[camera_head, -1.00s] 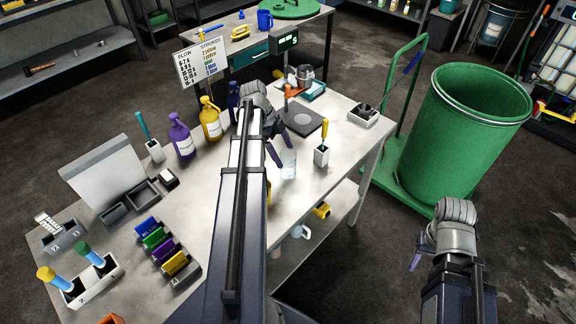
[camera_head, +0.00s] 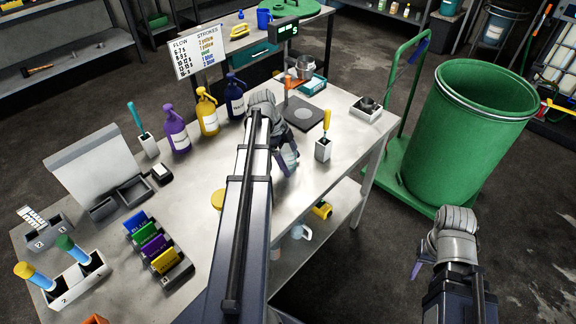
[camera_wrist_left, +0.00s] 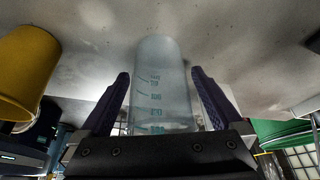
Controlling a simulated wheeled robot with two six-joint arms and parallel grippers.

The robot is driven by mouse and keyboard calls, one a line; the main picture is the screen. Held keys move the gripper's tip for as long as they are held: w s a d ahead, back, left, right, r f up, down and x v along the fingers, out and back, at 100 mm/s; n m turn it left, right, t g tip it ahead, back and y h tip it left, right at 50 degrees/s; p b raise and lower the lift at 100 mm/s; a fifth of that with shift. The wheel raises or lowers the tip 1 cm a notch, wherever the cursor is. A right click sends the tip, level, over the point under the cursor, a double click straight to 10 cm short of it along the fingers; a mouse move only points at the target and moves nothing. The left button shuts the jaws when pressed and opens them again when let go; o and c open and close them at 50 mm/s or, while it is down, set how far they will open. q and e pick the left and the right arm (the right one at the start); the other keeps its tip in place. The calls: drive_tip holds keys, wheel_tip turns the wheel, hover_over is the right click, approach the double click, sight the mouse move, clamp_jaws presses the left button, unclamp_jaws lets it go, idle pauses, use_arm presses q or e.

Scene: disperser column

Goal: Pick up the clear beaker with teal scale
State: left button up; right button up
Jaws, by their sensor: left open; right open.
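The clear beaker with teal scale (camera_wrist_left: 160,85) stands on the table between the two fingers of my left gripper (camera_wrist_left: 160,100) in the left wrist view. The fingers are open, one on each side, with a visible gap to the beaker. In the head view the beaker (camera_head: 290,153) is mostly hidden behind my left gripper (camera_head: 284,160). My right gripper (camera_head: 420,262) is open and empty, off the table at the lower right.
Purple (camera_head: 175,130), yellow (camera_head: 207,115) and dark blue (camera_head: 235,98) pump bottles stand left of the left arm. A white holder with a yellow-handled tool (camera_head: 323,148) stands just right of the beaker. A yellow cup (camera_wrist_left: 27,72) is close by in the wrist view. A green bin (camera_head: 468,135) stands beyond the table.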

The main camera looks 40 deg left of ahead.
use_arm(q)
drive_tip(key=shift+d+f, duration=0.1)
drive_tip(key=shift+f, duration=0.05)
drive_tip(key=c, duration=1.5)
